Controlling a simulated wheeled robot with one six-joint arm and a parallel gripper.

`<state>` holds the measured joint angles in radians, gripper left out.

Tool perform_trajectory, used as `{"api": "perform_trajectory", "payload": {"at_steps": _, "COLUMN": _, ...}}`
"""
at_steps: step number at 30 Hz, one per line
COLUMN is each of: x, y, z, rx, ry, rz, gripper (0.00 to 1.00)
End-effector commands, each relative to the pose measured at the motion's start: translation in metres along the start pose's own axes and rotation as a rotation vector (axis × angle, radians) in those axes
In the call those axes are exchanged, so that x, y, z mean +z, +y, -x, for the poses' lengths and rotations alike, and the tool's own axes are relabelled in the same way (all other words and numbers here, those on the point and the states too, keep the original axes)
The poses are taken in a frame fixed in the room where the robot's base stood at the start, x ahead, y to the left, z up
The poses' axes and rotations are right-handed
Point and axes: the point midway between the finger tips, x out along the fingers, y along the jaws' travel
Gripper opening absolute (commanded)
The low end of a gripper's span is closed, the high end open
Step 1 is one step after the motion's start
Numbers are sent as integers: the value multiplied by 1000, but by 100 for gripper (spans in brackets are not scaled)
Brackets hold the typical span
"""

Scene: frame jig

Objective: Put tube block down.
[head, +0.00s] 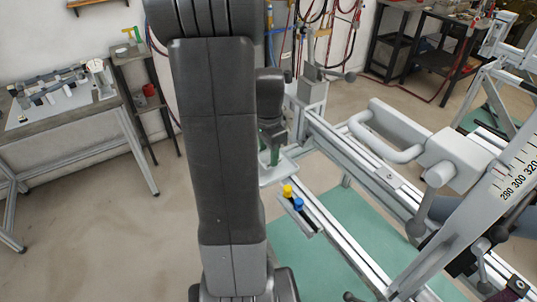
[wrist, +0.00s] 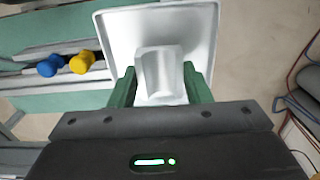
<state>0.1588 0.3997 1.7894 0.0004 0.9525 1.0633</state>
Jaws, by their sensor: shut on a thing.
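The tube block (wrist: 157,70) is a pale grey block with a rounded, channel-like face in the wrist view. My gripper (wrist: 160,88) is shut on it, with one green finger at each side. Behind the block in that view is a white square tray (wrist: 112,32) with a raised rim. In the head view my gripper (head: 274,153) is just over the same tray (head: 283,170), partly behind my arm. The block cannot be made out there. I cannot tell whether the block touches the tray.
A yellow knob (head: 288,191) and a blue knob (head: 298,204) sit on the frame just in front of the tray. A long aluminium rail (head: 345,240) runs to the right, with a large grey handle (head: 385,135) beyond. A workbench (head: 65,125) stands at the left, across open floor.

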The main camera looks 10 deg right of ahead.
Motion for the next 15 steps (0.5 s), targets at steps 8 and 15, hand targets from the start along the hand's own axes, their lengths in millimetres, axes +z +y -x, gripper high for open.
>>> {"api": "perform_trajectory", "payload": {"at_steps": 8, "x": 0, "y": 0, "z": -13, "rx": -1, "ry": 1, "rz": 0, "gripper": 19}}
{"api": "perform_trajectory", "payload": {"at_steps": 15, "x": 0, "y": 0, "z": -17, "rx": -1, "ry": 0, "rz": 0, "gripper": 46}}
